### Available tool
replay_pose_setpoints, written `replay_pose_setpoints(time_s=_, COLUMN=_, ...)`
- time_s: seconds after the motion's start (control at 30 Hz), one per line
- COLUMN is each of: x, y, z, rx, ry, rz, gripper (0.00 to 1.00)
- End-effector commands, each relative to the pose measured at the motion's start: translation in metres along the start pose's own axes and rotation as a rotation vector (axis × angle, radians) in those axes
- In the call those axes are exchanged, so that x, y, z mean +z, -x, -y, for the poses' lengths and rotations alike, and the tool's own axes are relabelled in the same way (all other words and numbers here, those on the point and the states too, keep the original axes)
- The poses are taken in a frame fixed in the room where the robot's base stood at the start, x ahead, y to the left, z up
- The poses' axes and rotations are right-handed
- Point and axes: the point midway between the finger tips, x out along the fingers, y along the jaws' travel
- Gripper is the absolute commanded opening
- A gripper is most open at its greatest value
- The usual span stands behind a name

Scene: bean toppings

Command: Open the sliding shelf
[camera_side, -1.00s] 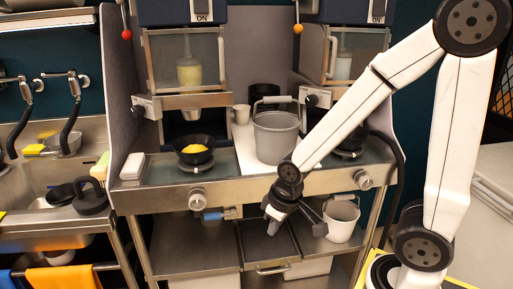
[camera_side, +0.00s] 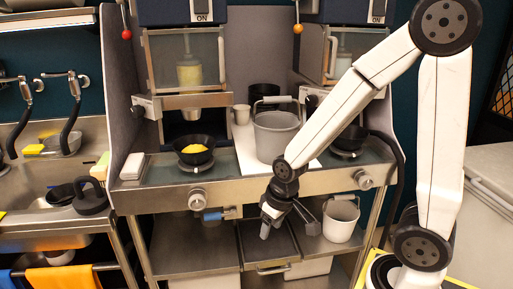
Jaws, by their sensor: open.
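The sliding shelf (camera_side: 272,255) is a dark, shallow tray under the counter. Its metal handle (camera_side: 272,269) runs along the front edge. My gripper (camera_side: 288,229) is open and empty, above the shelf and a little behind and above the handle, apart from it. My wrist hides part of the shelf's back.
A small grey bucket (camera_side: 341,220) stands on the lower shelf just right of my gripper. A larger bucket (camera_side: 276,135) and a black bowl with yellow food (camera_side: 194,150) are on the counter. The counter's front edge with knobs (camera_side: 197,199) is close above my gripper.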

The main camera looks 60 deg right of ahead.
Motion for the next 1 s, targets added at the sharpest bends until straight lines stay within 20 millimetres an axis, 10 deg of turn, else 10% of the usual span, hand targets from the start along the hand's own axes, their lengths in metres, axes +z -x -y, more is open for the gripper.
replay_pose_setpoints(time_s=1.0, x=-0.067, y=-0.171, z=-0.136, rx=-0.285, ry=-1.052, rz=0.127, gripper=0.58)
